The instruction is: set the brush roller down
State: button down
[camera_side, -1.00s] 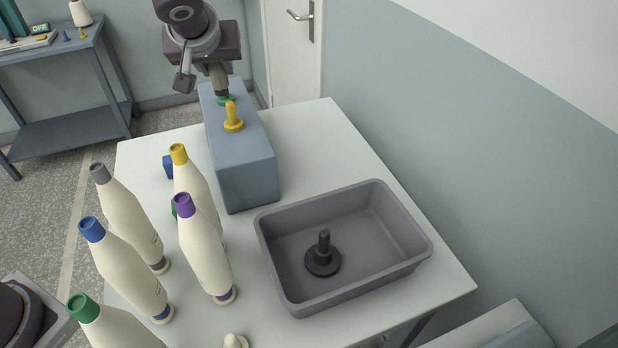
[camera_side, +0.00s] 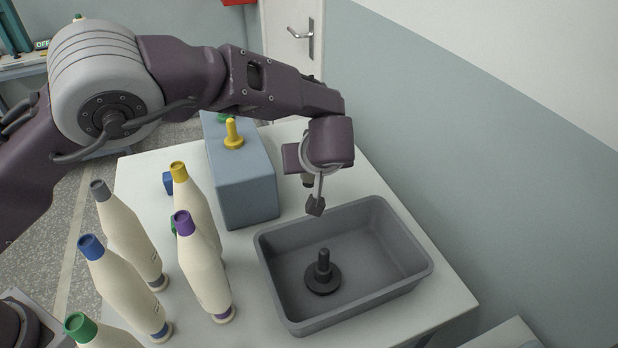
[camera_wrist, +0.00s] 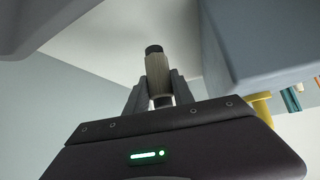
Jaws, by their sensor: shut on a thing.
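My gripper (camera_wrist: 160,92) is shut on the brush roller (camera_wrist: 157,70), a pale tan cylinder with a dark end cap that sticks out beyond the fingers. In the side view, my gripper hangs over the table behind the grey tray, and only a small part of the roller (camera_side: 308,182) shows beneath the wrist. The grey tray (camera_side: 402,279) stands at the table's front right. A black peg (camera_side: 323,268) with a round base stands upright inside it.
A blue-grey block (camera_side: 249,195) carries a yellow peg (camera_side: 233,135) and a green piece (camera_side: 222,118). Several tall cream bobbins with coloured caps, including a purple-capped one (camera_side: 203,270), stand left of the tray. The tray floor around the black peg is clear.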

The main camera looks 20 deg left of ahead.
aim_at(310, 175)
notch_tip(310, 175, down, 4)
jog(key=shift+r, duration=0.25)
jog(key=c, duration=1.1)
grip_release()
